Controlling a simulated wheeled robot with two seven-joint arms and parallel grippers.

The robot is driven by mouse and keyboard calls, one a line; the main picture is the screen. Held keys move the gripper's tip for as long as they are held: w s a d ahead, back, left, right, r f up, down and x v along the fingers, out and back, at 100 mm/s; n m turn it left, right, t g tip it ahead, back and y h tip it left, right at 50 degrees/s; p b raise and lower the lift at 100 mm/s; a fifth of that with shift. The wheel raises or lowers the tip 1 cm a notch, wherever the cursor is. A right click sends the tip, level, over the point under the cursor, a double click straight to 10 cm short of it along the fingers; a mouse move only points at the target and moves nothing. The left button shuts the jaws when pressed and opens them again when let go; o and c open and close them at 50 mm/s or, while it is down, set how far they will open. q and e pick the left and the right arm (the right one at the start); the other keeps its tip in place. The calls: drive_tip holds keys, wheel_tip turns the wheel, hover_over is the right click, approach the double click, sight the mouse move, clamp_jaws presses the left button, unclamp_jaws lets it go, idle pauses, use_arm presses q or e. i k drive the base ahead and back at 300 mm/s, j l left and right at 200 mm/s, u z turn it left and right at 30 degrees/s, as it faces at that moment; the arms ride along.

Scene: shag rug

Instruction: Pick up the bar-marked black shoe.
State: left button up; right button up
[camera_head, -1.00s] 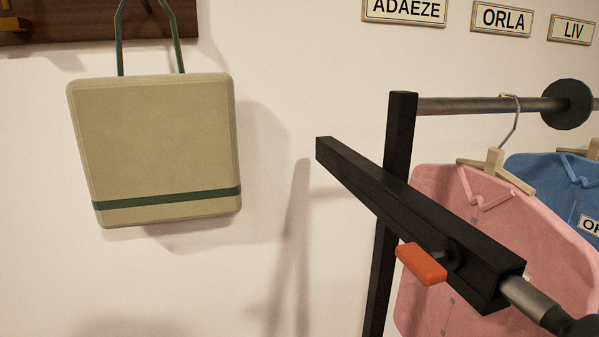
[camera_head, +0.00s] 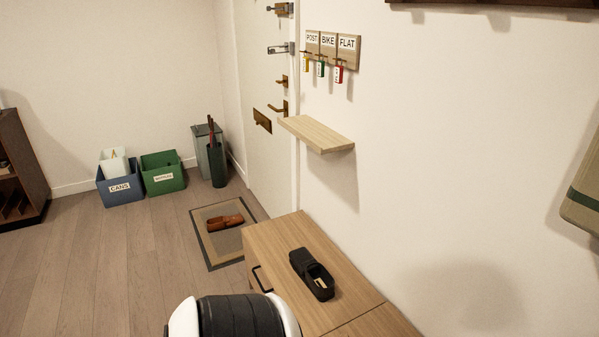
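A black shoe (camera_head: 306,265) lies on the wooden cabinet top (camera_head: 280,240) near the wall, its opening toward the lower right. A small pale mark shows in the opening; it is too small to tell whether it is a bar. A white and black part of my own body shows at the bottom edge, left of the shoe. Neither of my grippers is in view.
A brown shoe (camera_head: 225,223) lies on a doormat (camera_head: 208,254) before the door. A blue bin (camera_head: 119,191), a green bin (camera_head: 163,180) and an umbrella stand (camera_head: 217,164) are at the back. A wooden shelf (camera_head: 316,133) juts from the wall. The floor at left is clear.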

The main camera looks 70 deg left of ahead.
sight(319, 280)
drive_tip(key=u, duration=2.15)
drive_tip(key=z, duration=0.55)
drive_tip(key=i+j+z, duration=0.15)
drive_tip(key=j+z, duration=0.6)
drive_tip(key=j, duration=0.25)
drive_tip(key=i+j+z, duration=0.1)
drive_tip(key=j+z, duration=0.3)
drive_tip(key=j, duration=1)
drive_tip(key=k+j+z, duration=0.1)
drive_tip(key=j, duration=0.7)
